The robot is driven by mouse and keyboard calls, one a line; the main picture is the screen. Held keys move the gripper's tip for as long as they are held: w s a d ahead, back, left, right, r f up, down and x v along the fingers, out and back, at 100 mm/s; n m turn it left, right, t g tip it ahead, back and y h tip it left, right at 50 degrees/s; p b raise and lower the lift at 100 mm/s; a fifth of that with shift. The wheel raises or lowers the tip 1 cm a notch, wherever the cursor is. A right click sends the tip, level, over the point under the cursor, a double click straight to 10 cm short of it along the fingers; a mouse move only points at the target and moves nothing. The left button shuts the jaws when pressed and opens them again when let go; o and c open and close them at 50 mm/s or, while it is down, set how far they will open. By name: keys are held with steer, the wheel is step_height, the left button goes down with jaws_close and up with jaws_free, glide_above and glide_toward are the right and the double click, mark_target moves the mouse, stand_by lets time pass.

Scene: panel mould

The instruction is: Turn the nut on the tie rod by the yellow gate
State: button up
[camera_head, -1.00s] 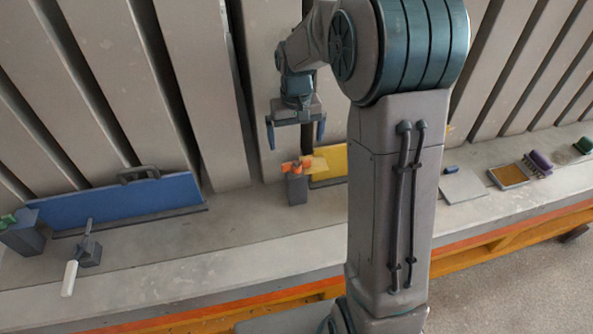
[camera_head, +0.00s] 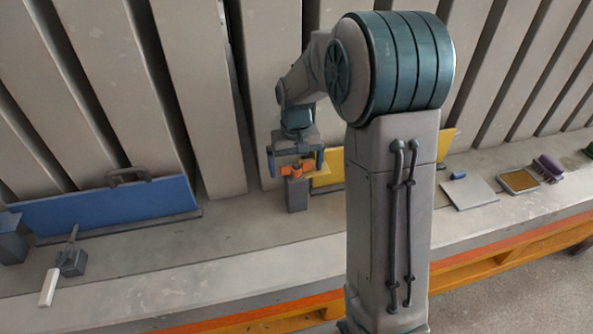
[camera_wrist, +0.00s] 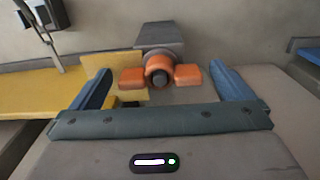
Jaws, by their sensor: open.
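The orange wing nut (camera_head: 296,170) sits on the tie rod at the top of a grey block (camera_head: 297,195), beside the yellow gate (camera_head: 328,168). In the wrist view the nut (camera_wrist: 160,73) shows two orange wings, one to each side, around the dark rod end (camera_wrist: 159,77). My gripper (camera_head: 295,164) is open, with its blue fingers on either side of the nut. In the wrist view my gripper (camera_wrist: 160,85) has a finger outside each wing, with a gap to each. The yellow gate (camera_wrist: 45,92) lies at the left there.
A blue gate (camera_head: 110,208) with a dark handle stands at the left. A grey block with a white-handled lever (camera_head: 58,275) stands in front of it. A flat grey plate (camera_head: 468,194), a tan-topped tray (camera_head: 518,181) and a purple brush (camera_head: 548,168) lie at the right.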

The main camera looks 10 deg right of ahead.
steer(key=c, duration=1)
steer(key=shift+n, duration=1.7)
steer(key=shift+c, duration=0.2)
steer(key=shift+r+n+p, duration=0.1)
steer(key=shift+n+p, duration=0.35)
steer(key=shift+n, duration=1.35)
steer(key=shift+n+p, duration=0.55)
steer(key=shift+n, duration=1.15)
